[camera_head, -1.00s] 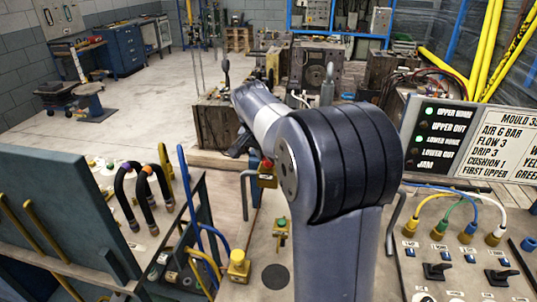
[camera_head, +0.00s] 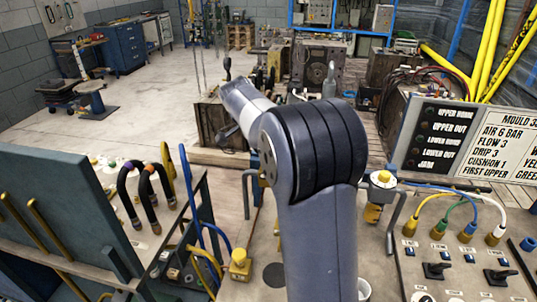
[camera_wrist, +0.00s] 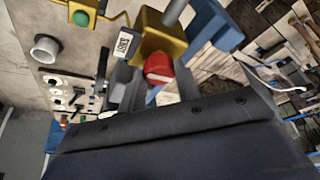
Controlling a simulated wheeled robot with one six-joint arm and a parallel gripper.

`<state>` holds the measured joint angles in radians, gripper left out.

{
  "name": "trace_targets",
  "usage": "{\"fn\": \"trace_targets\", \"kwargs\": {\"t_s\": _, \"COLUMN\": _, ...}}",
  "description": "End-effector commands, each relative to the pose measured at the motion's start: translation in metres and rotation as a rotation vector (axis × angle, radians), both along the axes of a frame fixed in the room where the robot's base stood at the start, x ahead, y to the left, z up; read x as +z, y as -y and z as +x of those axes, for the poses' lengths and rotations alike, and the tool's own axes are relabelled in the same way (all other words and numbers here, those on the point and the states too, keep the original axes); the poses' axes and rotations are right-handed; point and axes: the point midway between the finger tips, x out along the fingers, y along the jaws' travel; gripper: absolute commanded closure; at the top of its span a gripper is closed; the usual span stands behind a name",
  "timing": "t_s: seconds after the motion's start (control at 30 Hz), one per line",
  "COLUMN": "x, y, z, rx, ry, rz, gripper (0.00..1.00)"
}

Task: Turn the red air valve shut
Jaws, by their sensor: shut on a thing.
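The red air valve shows in the wrist view as a round red knob (camera_wrist: 158,67) on a yellow brass body (camera_wrist: 155,30). My gripper (camera_wrist: 153,84) has its two grey fingers on either side of the red knob and is shut on it. The knob's lower part is hidden between the fingers. A small white label (camera_wrist: 125,42) is just left of the knob. In the head view my arm hides both the red valve and my gripper.
A brass fitting with a pale cap (camera_head: 382,180) stands right of my arm. A sign panel (camera_head: 440,135) and a hose panel (camera_head: 450,262) are at the right. A yellow block (camera_head: 240,263) and a hose rack (camera_head: 180,220) are left of my arm. Wooden crates (camera_head: 220,122) stand behind.

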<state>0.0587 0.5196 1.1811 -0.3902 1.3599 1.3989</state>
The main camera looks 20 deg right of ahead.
Motion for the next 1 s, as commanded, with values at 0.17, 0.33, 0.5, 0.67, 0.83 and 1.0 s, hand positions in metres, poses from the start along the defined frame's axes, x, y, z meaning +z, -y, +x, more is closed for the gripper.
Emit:
{"fn": "trace_targets", "kwargs": {"t_s": 0.17, "x": 0.0, "y": 0.0, "z": 0.0, "rx": -0.004, "ry": 0.0, "rz": 0.001, "gripper": 0.92}}
{"fn": "trace_targets", "kwargs": {"t_s": 0.33, "x": 0.0, "y": 0.0, "z": 0.0, "rx": -0.004, "ry": 0.0, "rz": 0.001, "gripper": 0.92}}
{"fn": "trace_targets", "kwargs": {"t_s": 0.5, "x": 0.0, "y": 0.0, "z": 0.0, "rx": -0.003, "ry": 0.0, "rz": 0.001, "gripper": 0.57}}
{"fn": "trace_targets", "kwargs": {"t_s": 0.67, "x": 0.0, "y": 0.0, "z": 0.0, "rx": -0.003, "ry": 0.0, "rz": 0.0, "gripper": 0.47}}
{"fn": "trace_targets", "kwargs": {"t_s": 0.83, "x": 0.0, "y": 0.0, "z": 0.0, "rx": -0.003, "ry": 0.0, "rz": 0.0, "gripper": 0.47}}
{"fn": "trace_targets", "kwargs": {"t_s": 1.0, "x": 0.01, "y": -0.004, "z": 0.0, "rx": -0.002, "ry": 0.004, "rz": 0.0, "gripper": 0.47}}
